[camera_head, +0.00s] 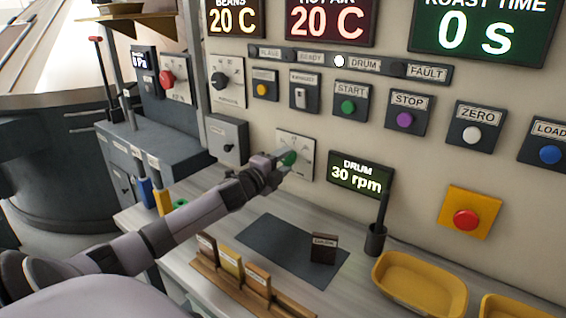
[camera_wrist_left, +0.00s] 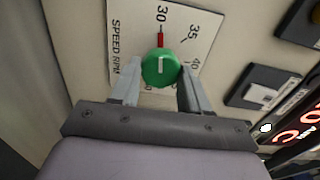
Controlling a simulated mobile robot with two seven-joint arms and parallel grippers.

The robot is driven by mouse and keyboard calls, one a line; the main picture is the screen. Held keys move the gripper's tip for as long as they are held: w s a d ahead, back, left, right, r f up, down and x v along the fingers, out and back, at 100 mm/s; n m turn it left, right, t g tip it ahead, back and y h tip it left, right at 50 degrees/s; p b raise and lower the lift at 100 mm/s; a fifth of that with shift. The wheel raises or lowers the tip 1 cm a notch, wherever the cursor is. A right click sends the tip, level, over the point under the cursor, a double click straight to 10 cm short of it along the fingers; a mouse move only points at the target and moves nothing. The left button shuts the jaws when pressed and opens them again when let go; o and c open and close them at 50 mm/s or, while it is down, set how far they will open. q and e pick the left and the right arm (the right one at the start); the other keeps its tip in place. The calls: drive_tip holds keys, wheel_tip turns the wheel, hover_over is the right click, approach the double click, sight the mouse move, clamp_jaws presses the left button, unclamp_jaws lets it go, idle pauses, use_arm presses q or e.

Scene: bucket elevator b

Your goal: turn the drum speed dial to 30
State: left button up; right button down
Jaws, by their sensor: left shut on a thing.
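The drum speed dial (camera_head: 288,158) is a green knob on a white scale plate on the panel. In the left wrist view the dial (camera_wrist_left: 161,68) has a white mark and a red pointer that points at 30 on the speed scale (camera_wrist_left: 185,32). My left gripper (camera_head: 283,163) is shut on the dial, with one finger on each side in the wrist view (camera_wrist_left: 160,88). The drum display (camera_head: 360,175) right of the dial reads 30 rpm. My right gripper is not in view.
Start (camera_head: 348,106) and stop (camera_head: 405,119) buttons sit above the display. A red emergency button (camera_head: 467,220) on yellow is at the right. Below are a dark mat (camera_head: 275,250), a small dark block (camera_head: 323,249), a pen cup (camera_head: 375,240) and a yellow tray (camera_head: 420,285).

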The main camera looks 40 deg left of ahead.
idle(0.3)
use_arm(q)
drive_tip(key=o, duration=1.1)
drive_tip(key=shift+c, duration=0.2)
drive_tip(key=s+b, duration=0.1)
drive_tip(key=s, duration=0.6)
drive_tip(key=shift+d, duration=0.4)
drive_tip(key=shift+s, duration=0.15)
